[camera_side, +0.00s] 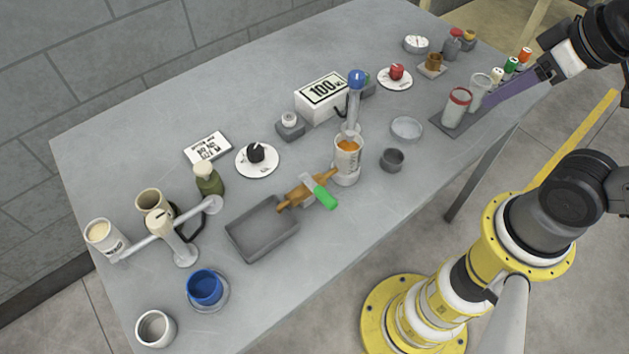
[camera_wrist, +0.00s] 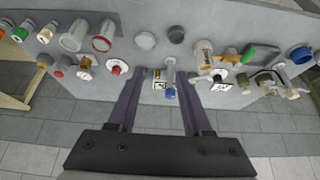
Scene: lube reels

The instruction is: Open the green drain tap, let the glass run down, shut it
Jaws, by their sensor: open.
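The green tap handle (camera_side: 325,198) sits on a brass drain pipe (camera_side: 295,195) and points crosswise to it. The pipe runs from the base of the glass (camera_side: 347,172) to over a grey tray (camera_side: 262,252). The glass holds orange liquid (camera_side: 348,147) near its rim. No stream shows at the spout. The wrist view also shows the green handle (camera_wrist: 222,53) and the glass (camera_wrist: 203,55), right of my fingers. My gripper (camera_side: 489,103) is open at the right of the table in the side view, far from the tap. Its two purple fingers (camera_wrist: 160,75) are apart with nothing held.
A blue-topped column (camera_side: 355,95) stands just behind the glass, and a 100-marked box (camera_side: 322,98) behind that. A small dark cup (camera_side: 392,159) is right of the glass. Tubes (camera_side: 457,106) stand near my fingers. A blue cup (camera_side: 205,288) is front left.

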